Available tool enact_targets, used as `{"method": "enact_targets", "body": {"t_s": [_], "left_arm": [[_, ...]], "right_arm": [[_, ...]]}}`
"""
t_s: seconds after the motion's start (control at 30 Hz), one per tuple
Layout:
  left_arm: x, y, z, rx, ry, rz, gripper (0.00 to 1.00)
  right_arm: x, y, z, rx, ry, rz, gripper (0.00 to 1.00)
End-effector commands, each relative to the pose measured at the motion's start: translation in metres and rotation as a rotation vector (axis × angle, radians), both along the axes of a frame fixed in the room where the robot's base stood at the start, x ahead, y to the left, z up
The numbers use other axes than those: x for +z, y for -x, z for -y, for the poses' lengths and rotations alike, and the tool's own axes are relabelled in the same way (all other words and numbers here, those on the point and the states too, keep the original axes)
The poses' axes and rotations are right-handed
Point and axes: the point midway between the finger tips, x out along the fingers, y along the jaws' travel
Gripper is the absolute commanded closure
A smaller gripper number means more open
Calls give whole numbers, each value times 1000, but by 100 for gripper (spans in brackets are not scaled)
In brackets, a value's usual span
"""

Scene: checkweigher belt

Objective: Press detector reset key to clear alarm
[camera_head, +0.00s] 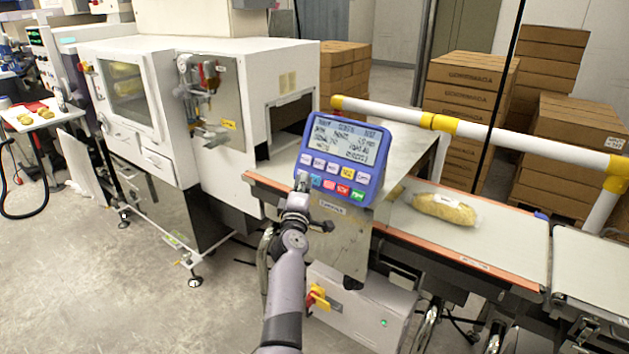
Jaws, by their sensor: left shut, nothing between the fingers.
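The detector's control panel (342,158) is a blue unit with a lit text screen and two rows of coloured keys, mounted at the front edge of the belt. The keys are white, yellow, blue, red, pink and green; their labels are too small to read surely, so I cannot tell which is the reset key. My left gripper (303,178) is shut and empty, with its tip at the lower left corner of the panel, by the leftmost keys. I cannot tell whether it touches a key. My right gripper is not in view.
A bagged yellow product (444,209) lies on the conveyor belt (500,236) to the right. A white and yellow guard rail (480,131) runs behind it. The white machine housing (215,130) stands left. Stacked cartons (460,100) stand behind. Floor at the lower left is clear.

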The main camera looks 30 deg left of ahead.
Motion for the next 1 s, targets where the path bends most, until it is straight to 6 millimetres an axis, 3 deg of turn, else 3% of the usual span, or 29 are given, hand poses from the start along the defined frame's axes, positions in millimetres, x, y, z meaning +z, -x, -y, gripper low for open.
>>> {"method": "enact_targets", "body": {"t_s": [1.0], "left_arm": [[-5,-10,1,0,0,0,100]], "right_arm": [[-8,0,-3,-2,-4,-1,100]]}}
